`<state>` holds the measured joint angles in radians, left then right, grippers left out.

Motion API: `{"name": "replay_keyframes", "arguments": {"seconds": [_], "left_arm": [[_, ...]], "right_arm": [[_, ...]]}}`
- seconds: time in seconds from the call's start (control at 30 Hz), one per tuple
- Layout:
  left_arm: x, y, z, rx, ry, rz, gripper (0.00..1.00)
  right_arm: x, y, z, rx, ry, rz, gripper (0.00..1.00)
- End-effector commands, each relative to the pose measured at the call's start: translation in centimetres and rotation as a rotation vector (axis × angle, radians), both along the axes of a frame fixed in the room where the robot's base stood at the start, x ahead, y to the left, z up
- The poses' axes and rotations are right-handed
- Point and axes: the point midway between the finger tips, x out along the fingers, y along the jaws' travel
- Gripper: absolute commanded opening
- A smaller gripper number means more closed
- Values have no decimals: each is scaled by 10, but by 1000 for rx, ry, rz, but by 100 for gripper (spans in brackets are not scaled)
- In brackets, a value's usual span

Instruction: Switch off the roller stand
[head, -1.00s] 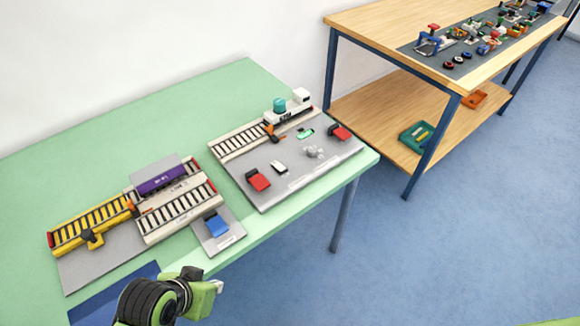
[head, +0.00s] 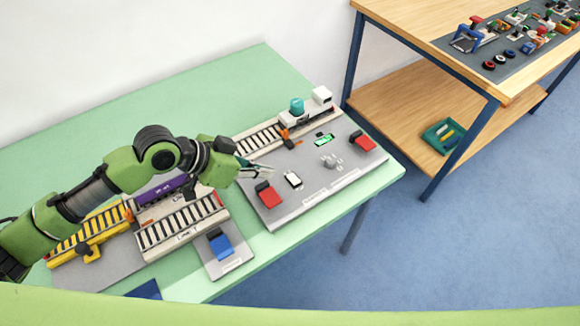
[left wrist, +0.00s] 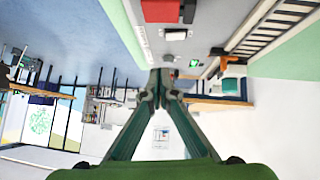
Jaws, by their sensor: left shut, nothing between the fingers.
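A grey panel (head: 330,184) on the green table carries two red paddles, the left one (head: 268,194) and the right one (head: 362,141). Between them are a small white-and-black switch (head: 293,180), a grey knob (head: 329,161) and a lit green display (head: 324,140). No readable label shows which part is the roller stand. My left gripper (head: 270,171) is shut and empty, above the panel's left part, near the left red paddle and the white switch. In the left wrist view the fingertips (left wrist: 160,76) meet below the white switch (left wrist: 177,34) and the display (left wrist: 194,63). My right gripper is out of view.
A track with a teal cylinder (head: 297,105) and an orange piece (head: 288,140) runs along the panel's back. Left stand a purple wagon, yellow track (head: 90,232) and blue paddle (head: 220,244), partly behind my arm. A wooden table (head: 420,40) is at the back right.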

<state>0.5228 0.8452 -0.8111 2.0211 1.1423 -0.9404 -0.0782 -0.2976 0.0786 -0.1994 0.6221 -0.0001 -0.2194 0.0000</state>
Motion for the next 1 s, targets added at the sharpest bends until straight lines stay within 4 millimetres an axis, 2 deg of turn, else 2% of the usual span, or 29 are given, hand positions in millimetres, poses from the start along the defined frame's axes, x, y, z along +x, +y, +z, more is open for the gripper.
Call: {"name": "replay_keyframes", "arguments": {"seconds": [0.2,0.57,0.77,1.0], "left_arm": [[11,10,8,-9,3,14,0],[11,8,7,-11,4,14,0],[18,-8,-8,-13,6,13,0],[36,-41,-44,-12,6,13,0]], "right_arm": [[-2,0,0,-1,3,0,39],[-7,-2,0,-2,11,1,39],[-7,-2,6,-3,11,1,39],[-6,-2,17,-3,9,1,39]]}}
